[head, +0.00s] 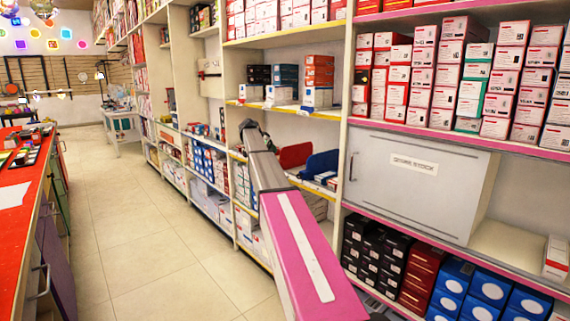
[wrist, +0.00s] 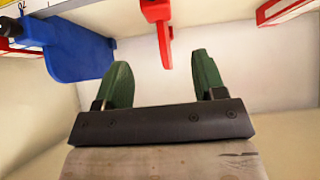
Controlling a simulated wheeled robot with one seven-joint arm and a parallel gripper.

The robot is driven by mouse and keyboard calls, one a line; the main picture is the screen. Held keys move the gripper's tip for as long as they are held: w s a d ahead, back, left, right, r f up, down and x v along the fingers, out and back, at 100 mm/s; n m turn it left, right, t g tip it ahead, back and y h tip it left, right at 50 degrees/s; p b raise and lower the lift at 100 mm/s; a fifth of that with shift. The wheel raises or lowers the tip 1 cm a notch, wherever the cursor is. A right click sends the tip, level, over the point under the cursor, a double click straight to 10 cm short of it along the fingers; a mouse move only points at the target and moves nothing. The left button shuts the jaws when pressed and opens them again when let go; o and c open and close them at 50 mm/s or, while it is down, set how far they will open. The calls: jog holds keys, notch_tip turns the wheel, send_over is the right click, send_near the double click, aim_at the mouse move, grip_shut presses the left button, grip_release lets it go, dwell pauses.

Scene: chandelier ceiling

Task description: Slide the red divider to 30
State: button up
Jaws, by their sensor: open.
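The red divider (head: 294,155) stands on a middle shelf just right of my arm in the head view. In the wrist view the red divider (wrist: 164,40) hangs in from the top edge, its narrow end lined up with the gap between my fingers. My gripper (wrist: 161,72) has two green fingers, spread apart with nothing held; I cannot tell whether the divider's tip is between them or beyond. A blue divider (wrist: 72,45) is left of the red one; in the head view the blue divider (head: 320,164) is right of it. The mark 30 is not readable.
A red-edged piece (wrist: 285,10) shows at the wrist view's upper right. A grey cabinet (head: 412,185) and stacked boxes (head: 470,85) fill the shelving to the right. A red-topped counter (head: 18,190) lines the left, with clear floor (head: 150,230) between.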

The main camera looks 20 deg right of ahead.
aim_at(280, 160)
jog(key=x, duration=1)
jog(key=shift+w+d+f, duration=0.1)
jog(key=shift+d+f, duration=0.1)
jog(key=shift+d, duration=0.05)
jog(key=shift+c, duration=0.3)
grip_shut()
jog(key=w+a, duration=0.2)
jog(key=w, duration=0.4)
jog(key=w+a, duration=0.2)
jog(key=w, duration=0.4)
jog(key=w+a, duration=0.2)
jog(key=w, duration=0.5)
jog(key=shift+a, duration=0.4)
jog(key=shift+o, duration=0.3)
grip_release()
jog(key=shift+s, duration=0.1)
jog(key=shift+a+r, duration=0.1)
